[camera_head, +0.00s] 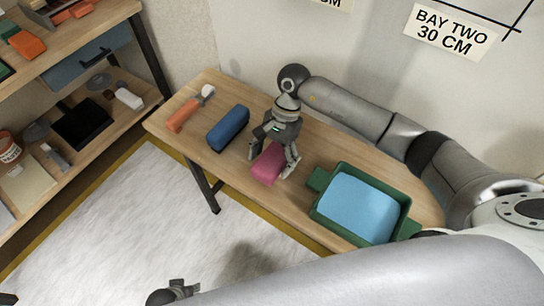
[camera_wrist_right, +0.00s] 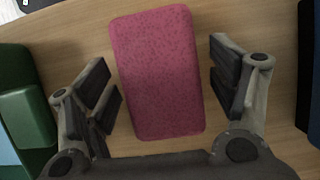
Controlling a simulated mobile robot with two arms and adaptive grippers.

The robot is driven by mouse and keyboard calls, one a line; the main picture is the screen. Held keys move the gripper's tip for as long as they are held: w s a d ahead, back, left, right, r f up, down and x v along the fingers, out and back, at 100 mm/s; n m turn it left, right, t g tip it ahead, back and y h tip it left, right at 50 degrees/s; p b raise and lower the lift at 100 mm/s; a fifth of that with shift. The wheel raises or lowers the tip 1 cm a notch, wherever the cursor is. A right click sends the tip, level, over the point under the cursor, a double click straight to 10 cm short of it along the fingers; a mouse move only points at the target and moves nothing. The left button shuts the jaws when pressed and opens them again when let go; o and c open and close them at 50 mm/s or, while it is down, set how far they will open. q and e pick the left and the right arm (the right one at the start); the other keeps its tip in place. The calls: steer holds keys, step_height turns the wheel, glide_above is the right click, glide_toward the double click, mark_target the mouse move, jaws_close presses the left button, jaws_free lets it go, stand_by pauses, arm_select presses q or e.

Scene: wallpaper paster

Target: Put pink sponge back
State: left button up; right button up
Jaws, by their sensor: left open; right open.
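The pink sponge (camera_head: 268,164) lies on the wooden table. My right gripper (camera_head: 272,160) is open above it, with one finger on each side. In the right wrist view the sponge (camera_wrist_right: 158,75) sits between the two open fingers (camera_wrist_right: 160,80), with a gap on both sides. The green tray (camera_head: 319,217) stands to the right on the table and holds a light blue block or pool of liquid (camera_head: 360,207); I cannot tell which. My left gripper (camera_head: 176,291) is open at the bottom edge, away from the table, partly cut off.
A blue block (camera_head: 228,128) lies left of the sponge. A scraper with an orange handle (camera_head: 184,116) lies farther left. A shelf unit (camera_head: 112,16) with tools stands at the left. A wall with a sign (camera_head: 449,33) backs the table.

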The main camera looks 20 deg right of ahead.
steer(key=v, duration=0.6)
steer(key=w+v, duration=0.1)
steer(key=v, duration=0.2)
steer(key=shift+w+d, duration=0.1)
steer(key=shift+d, duration=0.2)
steer(key=shift+w+d+r, duration=0.1)
steer(key=shift+d+r, duration=0.1)
steer(key=shift+r, duration=0.45)
